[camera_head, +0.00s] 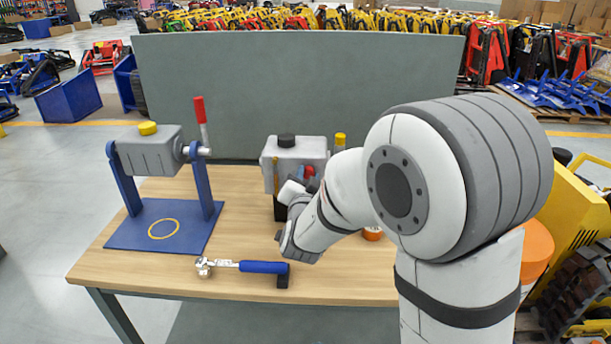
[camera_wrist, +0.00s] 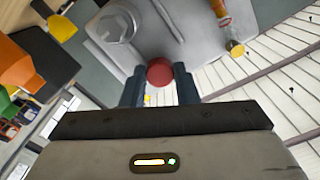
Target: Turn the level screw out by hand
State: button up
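A grey gear housing (camera_head: 300,148) with a black cap (camera_head: 287,141) stands on the wooden table; its grey face also fills the upper middle of the wrist view (camera_wrist: 180,25). The level screw, seen as a round red head (camera_wrist: 159,72), sits at that face. A bit of red also shows beside my arm in the head view (camera_head: 308,172). My gripper (camera_wrist: 159,80) has one dark blue finger on each side of the red head. Both fingertips appear to touch its sides, so it looks shut on it. My arm hides most of the housing's lower right in the head view.
A blue stand (camera_head: 160,226) with a second grey gearbox is at the table's left. A blue-handled ratchet (camera_head: 245,267) lies at the front edge. A sight glass with a brass end (camera_wrist: 235,45) is right of the screw in the wrist view. A grey panel (camera_head: 290,80) stands behind.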

jog(key=shift+c, duration=1.4)
jog(key=n+p, duration=0.1)
jog(key=n, duration=0.2)
jog(key=shift+n, duration=0.4)
jog(key=n+p, duration=0.1)
jog(key=n, duration=0.3)
jog(key=shift+r, duration=0.1)
jog(key=shift+n, duration=1)
jog(key=n+p, duration=0.2)
jog(key=n, duration=0.3)
jog(key=shift+n+p, duration=0.3)
jog(key=shift+n, duration=0.1)
jog(key=n+p, duration=0.1)
jog(key=n, duration=0.3)
